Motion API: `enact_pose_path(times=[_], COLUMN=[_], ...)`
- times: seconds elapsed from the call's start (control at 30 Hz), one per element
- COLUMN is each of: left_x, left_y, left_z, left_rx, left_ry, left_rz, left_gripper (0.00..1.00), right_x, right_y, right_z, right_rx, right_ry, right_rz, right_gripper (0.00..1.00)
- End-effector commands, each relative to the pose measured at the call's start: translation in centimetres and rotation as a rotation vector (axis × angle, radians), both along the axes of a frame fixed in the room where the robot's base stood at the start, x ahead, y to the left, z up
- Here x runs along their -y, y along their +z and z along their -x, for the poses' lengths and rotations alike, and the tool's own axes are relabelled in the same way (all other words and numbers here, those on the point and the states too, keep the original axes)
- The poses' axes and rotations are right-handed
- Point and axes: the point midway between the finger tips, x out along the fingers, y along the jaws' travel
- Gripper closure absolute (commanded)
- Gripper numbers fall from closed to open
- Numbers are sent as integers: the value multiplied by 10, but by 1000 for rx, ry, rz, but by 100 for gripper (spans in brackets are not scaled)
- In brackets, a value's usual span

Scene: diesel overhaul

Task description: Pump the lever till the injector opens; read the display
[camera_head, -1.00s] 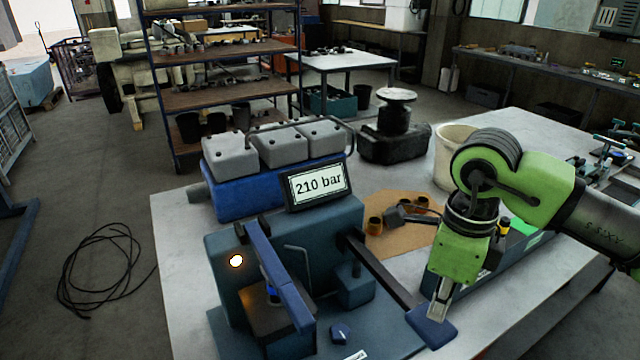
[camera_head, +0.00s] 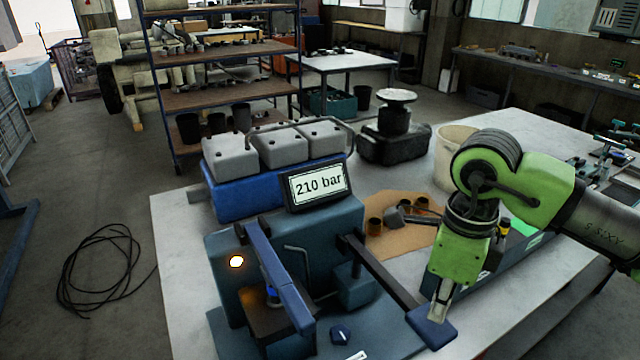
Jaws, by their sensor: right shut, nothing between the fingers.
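The blue-grey test stand (camera_head: 300,238) stands on the table. Its display (camera_head: 318,187) reads "210 bar", and a lamp (camera_head: 236,262) on its left side glows orange-white. The pump lever (camera_head: 378,268) is a dark bar running from the stand down to the right, ending in a flat blue pad (camera_head: 432,327). My right gripper (camera_head: 437,312) is shut and empty, pointing down with its tips at the pad, seemingly touching it from above. The injector (camera_head: 271,293) is partly hidden behind a blue bar on the stand. My left gripper is not in view.
A blue case with grey blocks (camera_head: 230,194) stands behind the test stand. Several small parts lie on a brown mat (camera_head: 400,236). A pale bucket (camera_head: 452,148) stands farther back. A black cable (camera_head: 100,268) lies coiled on the floor at left.

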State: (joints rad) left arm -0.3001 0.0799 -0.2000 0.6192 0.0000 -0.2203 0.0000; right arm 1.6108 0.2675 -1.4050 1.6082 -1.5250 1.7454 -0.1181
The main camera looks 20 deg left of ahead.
Motion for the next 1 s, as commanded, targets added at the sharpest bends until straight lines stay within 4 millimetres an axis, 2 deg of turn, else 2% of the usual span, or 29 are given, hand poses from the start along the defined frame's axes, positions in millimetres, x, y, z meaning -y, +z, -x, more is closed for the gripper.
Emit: enact_pose_path(times=[1.0], left_x=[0], left_y=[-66], left_z=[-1], left_rx=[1], left_ry=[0], left_rz=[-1], left_gripper=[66], right_x=[-4], right_y=[-73], right_z=[-2], right_rx=[-1], right_ry=[1], right_rz=[0], right_gripper=[100])
